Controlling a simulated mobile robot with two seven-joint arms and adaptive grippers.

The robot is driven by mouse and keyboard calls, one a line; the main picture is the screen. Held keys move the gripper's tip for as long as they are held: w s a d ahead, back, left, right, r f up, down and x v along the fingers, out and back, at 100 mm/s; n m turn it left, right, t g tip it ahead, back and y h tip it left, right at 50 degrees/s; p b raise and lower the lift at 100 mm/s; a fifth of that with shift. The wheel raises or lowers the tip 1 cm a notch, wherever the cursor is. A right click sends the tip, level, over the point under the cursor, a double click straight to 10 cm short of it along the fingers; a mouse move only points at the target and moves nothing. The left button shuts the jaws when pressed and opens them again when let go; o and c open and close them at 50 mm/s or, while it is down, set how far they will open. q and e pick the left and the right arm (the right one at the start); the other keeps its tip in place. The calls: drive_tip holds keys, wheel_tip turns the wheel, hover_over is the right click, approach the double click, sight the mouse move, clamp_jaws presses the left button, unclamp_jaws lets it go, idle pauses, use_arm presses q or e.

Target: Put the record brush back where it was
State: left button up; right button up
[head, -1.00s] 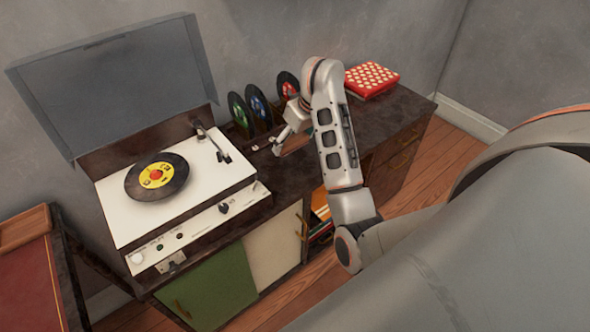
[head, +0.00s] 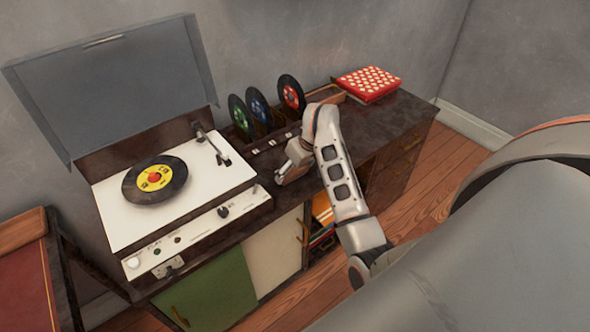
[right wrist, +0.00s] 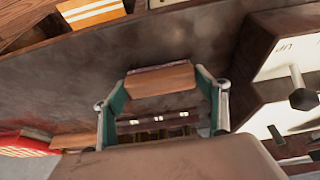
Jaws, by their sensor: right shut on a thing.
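The record brush (right wrist: 160,79) is a brown wooden block between the two green-sided fingers of my right gripper (right wrist: 162,98) in the right wrist view. In the head view my right gripper (head: 281,177) is over the dark cabinet top, to the right of the record player and in front of the record rack (head: 262,145). The brush is mostly hidden by the gripper there. I cannot tell whether the brush touches the cabinet top. My left gripper is not in view.
The record player (head: 205,181) with its raised lid stands at left. Several upright records (head: 291,92) stand in the rack. A low wooden tray (head: 327,94) and a red dotted box (head: 367,83) are at the back right. The cabinet top (head: 385,125) is clear at right.

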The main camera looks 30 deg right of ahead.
drive_tip(key=shift+f, duration=0.15)
drive_tip(key=o, duration=1.1)
drive_tip(key=shift+c, duration=0.2)
